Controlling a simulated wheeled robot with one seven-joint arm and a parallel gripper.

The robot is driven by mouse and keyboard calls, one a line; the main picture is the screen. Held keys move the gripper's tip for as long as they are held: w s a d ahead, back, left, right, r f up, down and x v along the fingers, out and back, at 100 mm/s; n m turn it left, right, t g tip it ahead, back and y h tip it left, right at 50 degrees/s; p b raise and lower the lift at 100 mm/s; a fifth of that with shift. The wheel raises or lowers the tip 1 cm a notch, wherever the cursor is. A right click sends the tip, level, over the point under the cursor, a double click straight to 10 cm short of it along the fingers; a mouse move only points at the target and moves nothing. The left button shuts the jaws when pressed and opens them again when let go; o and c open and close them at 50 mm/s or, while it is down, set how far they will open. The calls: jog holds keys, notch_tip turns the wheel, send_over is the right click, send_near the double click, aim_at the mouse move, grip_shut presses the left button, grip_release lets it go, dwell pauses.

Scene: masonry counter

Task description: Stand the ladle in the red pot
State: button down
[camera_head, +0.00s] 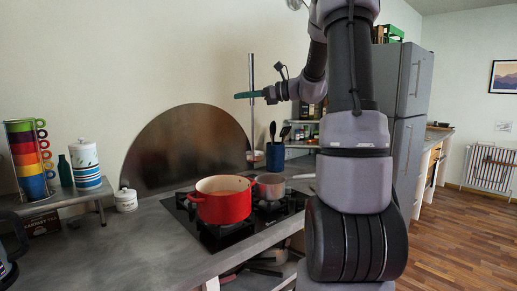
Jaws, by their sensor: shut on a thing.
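The red pot (222,208) stands open on the black hob, with its rim and pale inside showing. My gripper (248,95) is shut on the ladle (252,130), a thin upright metal rod with its bowl end low. My gripper is high above the hob, with its teal fingers around the ladle's handle. In the picture the ladle's lower end shows above and to the right of the red pot, apart from its rim. Its exact depth relative to the pot is hard to tell.
A smaller saucepan (270,187) stands beside the red pot on the hob (226,238). A dark blue utensil holder (275,156) stands behind. A white jar (126,200), a striped canister (85,165) and a stack of coloured mugs (29,160) are at the left. The front counter is clear.

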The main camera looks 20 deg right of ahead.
jog(key=a+f+n+g+y, duration=0.2)
jog(key=a+n+g+y, duration=0.15)
jog(key=a, duration=0.75)
notch_tip(320, 180, down, 15)
jog(key=shift+w+h, duration=0.2)
jog(key=shift+h, duration=0.25)
dwell(0.7)
jog(key=shift+m+g, duration=0.25)
jog(key=c, duration=0.7)
grip_release()
jog(key=shift+d, duration=0.1)
